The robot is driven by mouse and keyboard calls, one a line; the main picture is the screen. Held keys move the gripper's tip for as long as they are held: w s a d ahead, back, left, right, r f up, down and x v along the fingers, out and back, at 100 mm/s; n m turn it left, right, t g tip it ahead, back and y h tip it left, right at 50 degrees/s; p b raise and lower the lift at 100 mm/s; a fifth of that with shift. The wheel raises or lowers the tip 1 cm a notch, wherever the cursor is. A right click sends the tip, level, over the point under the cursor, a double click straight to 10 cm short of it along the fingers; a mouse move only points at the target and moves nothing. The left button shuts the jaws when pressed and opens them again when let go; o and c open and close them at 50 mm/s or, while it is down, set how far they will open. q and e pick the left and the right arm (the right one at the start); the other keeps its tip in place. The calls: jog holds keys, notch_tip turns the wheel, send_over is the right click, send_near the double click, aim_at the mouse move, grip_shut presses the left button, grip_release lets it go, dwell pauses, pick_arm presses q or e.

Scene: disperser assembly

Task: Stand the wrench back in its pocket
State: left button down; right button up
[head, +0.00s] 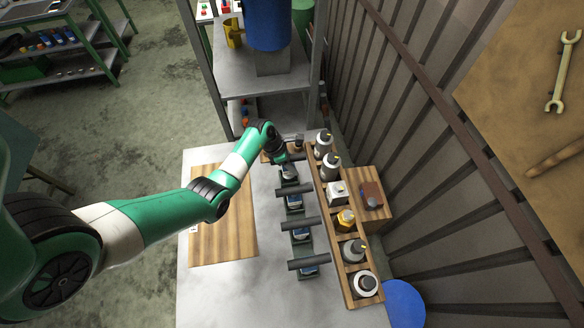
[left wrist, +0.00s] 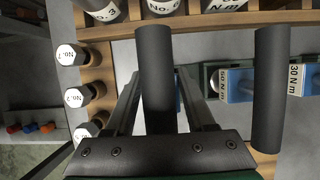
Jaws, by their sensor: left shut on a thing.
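My left gripper (head: 284,158) is shut on the black handle of a wrench (left wrist: 153,80), at the far end of the wrench row. The handle lies between the two fingers in the left wrist view. The wrench's lower part is mostly hidden by the gripper, so I cannot tell whether it sits in a pocket. Other wrenches with black bar handles (head: 298,223) and blue bodies stand in the dark green rack (head: 306,244). My right gripper is not in view.
A wooden rack (head: 349,283) of bottles and containers runs close along the right of the wrenches. White-capped numbered pieces (left wrist: 72,97) stand at the left in the wrist view. A wooden board (head: 222,240) lies on the grey table (head: 270,300); the table's near part is clear.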

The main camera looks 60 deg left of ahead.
pick_arm(q)
jog(key=shift+f, duration=0.85)
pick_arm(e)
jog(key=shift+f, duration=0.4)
pick_arm(q)
jog(key=shift+c, duration=1.2)
grip_release()
jog(key=shift+f, duration=0.15)
jog(key=shift+r, duration=0.35)
jog(key=p+v, duration=0.4)
jog(key=v, duration=0.7)
jog(key=shift+s+r, duration=0.2)
jog(key=shift+r, duration=0.1)
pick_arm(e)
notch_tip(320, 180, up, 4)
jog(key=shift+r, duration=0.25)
